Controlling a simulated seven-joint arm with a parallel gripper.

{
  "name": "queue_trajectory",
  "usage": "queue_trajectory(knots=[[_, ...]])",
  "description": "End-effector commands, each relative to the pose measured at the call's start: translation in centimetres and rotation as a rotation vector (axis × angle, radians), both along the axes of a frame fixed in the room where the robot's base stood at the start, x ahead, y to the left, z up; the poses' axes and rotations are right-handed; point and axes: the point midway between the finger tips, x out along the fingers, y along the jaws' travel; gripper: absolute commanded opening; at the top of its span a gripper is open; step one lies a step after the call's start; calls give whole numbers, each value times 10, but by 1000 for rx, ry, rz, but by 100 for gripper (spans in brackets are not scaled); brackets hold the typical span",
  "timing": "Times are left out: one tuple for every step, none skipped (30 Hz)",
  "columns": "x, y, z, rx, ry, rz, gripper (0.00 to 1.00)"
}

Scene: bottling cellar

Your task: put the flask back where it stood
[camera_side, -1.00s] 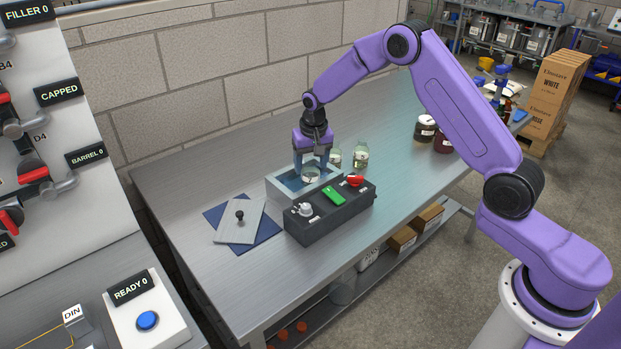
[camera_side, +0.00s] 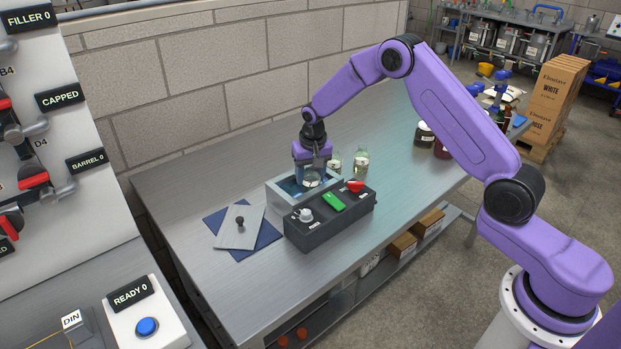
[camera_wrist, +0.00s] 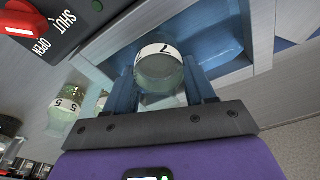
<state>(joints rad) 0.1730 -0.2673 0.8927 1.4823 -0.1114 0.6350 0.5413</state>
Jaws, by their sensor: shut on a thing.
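My gripper (camera_side: 311,170) points down over the open, blue-lined metal bath (camera_side: 279,192) near the middle of the bench. Its jaws are shut on a glass flask (camera_side: 312,182) with a white band. In the wrist view the flask (camera_wrist: 160,72) sits between the two blue fingers, and its band reads 7. The flask is at the bath's opening; I cannot tell whether it touches the bath floor. Two similar flasks stand on the bench behind the bath; the nearer clear one (camera_side: 361,162) shows its band, and another (camera_side: 335,164) is beside it.
A grey lid with a black knob (camera_side: 239,232) rests on a blue mat (camera_side: 268,238) to the left. Dark jars (camera_side: 425,134) stand farther right.

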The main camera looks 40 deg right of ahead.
Motion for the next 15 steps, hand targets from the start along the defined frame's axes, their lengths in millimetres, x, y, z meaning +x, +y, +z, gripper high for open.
queue_trajectory(knots=[[1,0,7,1,-4,-1,13],[1,0,11,1,-4,-1,13],[1,0,18,1,-6,-1,13],[1,0,24,0,-5,-1,13],[1,0,29,1,-7,-1,13],[1,0,37,1,-7,0,13],[1,0,43,1,-7,0,13],[1,0,49,1,-7,0,13],[1,0,56,1,-7,0,13],[1,0,62,0,-5,0,13],[1,0,67,1,-7,0,13],[1,0,73,0,-4,0,13],[1,0,77,0,-4,0,13],[1,0,81,0,-5,0,13],[1,0,85,1,-4,0,13]])
